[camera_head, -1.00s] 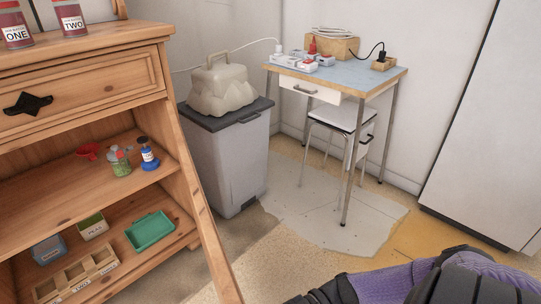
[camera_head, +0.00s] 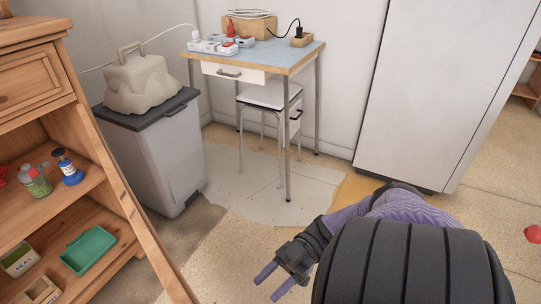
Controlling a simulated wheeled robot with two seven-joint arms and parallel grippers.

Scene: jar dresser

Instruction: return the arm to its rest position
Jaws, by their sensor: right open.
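My right arm comes in from the bottom right, with a purple forearm and a large black ribbed part close to the camera. My right gripper (camera_head: 274,283) is at the lower middle, over the floor. Its two purple fingers are apart, with nothing between them. It is to the right of the wooden dresser (camera_head: 118,185) and clear of it. My left gripper is not in view.
The dresser shelves hold a green-filled jar (camera_head: 36,182), a blue bottle (camera_head: 68,168) and a green tray (camera_head: 89,250). A grey bin (camera_head: 165,155), a small table (camera_head: 268,54) and a white cabinet (camera_head: 430,95) stand behind. A red object (camera_head: 533,234) lies on the floor at right.

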